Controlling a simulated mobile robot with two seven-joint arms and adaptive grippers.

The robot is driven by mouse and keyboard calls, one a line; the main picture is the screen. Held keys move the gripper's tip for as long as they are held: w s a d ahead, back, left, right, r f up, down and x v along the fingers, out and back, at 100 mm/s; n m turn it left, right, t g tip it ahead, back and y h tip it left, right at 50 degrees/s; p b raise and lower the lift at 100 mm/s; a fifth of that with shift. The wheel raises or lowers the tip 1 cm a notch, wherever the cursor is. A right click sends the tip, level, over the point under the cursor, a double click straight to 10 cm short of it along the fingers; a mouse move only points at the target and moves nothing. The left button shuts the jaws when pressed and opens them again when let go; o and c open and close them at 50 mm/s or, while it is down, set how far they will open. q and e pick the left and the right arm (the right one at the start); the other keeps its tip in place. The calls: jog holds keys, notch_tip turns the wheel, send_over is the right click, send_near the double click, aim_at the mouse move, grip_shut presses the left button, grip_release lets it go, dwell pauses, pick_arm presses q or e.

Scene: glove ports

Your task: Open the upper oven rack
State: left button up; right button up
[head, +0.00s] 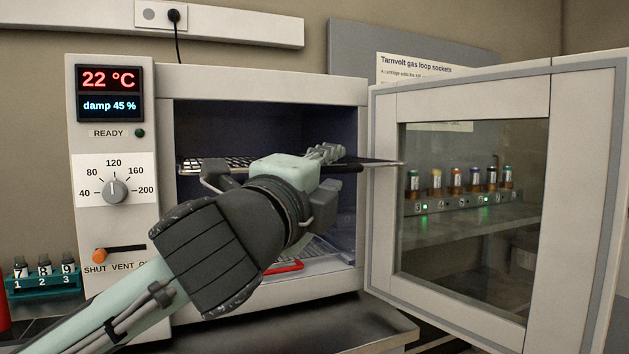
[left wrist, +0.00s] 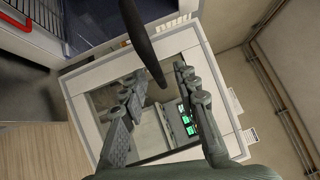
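The upper oven rack (head: 228,163) is a wire shelf with a dark front bar, inside the open oven (head: 270,86). The right end of the bar shows in front of the open door. My left gripper (head: 328,153) is at the bar, and my arm hides the rack's middle. In the left wrist view the left gripper (left wrist: 156,78) is open, with its two fingers apart. A dark bar (left wrist: 137,30), apparently the rack's front bar, reaches between them. I cannot tell whether either finger touches it. My right gripper is not in view.
The oven door (head: 582,200) stands open on the right, close to the gripper. A lower shelf with a red handle (head: 287,266) sits below my arm. A control panel (head: 113,190) is left of the opening, with a vial rack (head: 45,284) beside it.

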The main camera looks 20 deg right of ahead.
pick_arm(q)
jog(key=r+v, duration=0.1)
jog(key=v, duration=0.5)
jog(key=shift+s+a+f, duration=0.2)
jog(key=shift+f, duration=0.3)
